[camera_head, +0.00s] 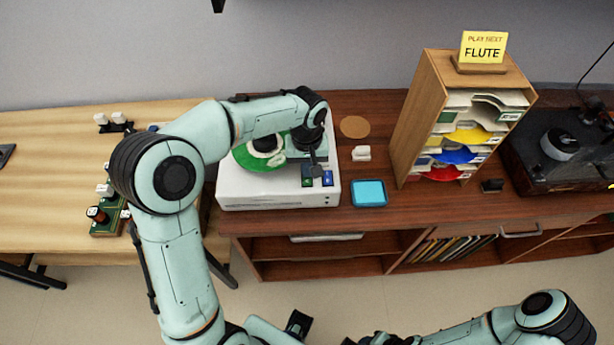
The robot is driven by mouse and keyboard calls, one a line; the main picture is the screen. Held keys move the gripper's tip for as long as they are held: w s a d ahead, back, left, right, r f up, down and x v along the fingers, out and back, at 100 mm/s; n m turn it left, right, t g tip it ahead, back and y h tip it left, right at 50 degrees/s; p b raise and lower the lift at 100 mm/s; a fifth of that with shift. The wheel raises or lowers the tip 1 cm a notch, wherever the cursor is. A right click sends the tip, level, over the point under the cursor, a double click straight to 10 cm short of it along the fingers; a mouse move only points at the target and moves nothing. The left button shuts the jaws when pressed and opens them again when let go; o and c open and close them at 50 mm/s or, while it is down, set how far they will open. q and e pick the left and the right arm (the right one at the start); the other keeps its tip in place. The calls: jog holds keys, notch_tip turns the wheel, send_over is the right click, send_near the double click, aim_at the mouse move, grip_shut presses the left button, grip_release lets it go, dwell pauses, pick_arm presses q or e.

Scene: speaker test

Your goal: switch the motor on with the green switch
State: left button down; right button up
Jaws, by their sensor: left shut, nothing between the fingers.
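The white player box (275,196) stands on the brown cabinet top, with a green disc (252,160) on it, partly hidden by my left arm. A green switch (308,183) and a blue switch (327,179) sit side by side at its front right corner. My left gripper (317,169) points down just above and behind these switches, its fingers shut and empty. Whether it touches a switch cannot be told. My right arm (450,333) lies low at the bottom right; dark parts at its end are cut by the picture's edge.
Right of the player are a small white block (361,153), a blue tray (369,193) and a cork disc (355,127). A wooden sleeve rack (413,125) bears a yellow "FLUTE" sign (483,47). A dark turntable (560,150) stands far right. A light wooden table (50,160) is left.

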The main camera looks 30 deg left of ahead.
pick_arm(q)
notch_tip(320, 180, up, 7)
jog(key=p, duration=0.3)
jog(key=shift+p, duration=0.4)
pick_arm(e)
jog(key=w+r, duration=0.1)
jog(key=r, duration=0.1)
jog(key=w+r, duration=0.2)
jog(key=r, duration=0.1)
jog(key=shift+w, duration=0.2)
jog(key=shift+s, duration=0.1)
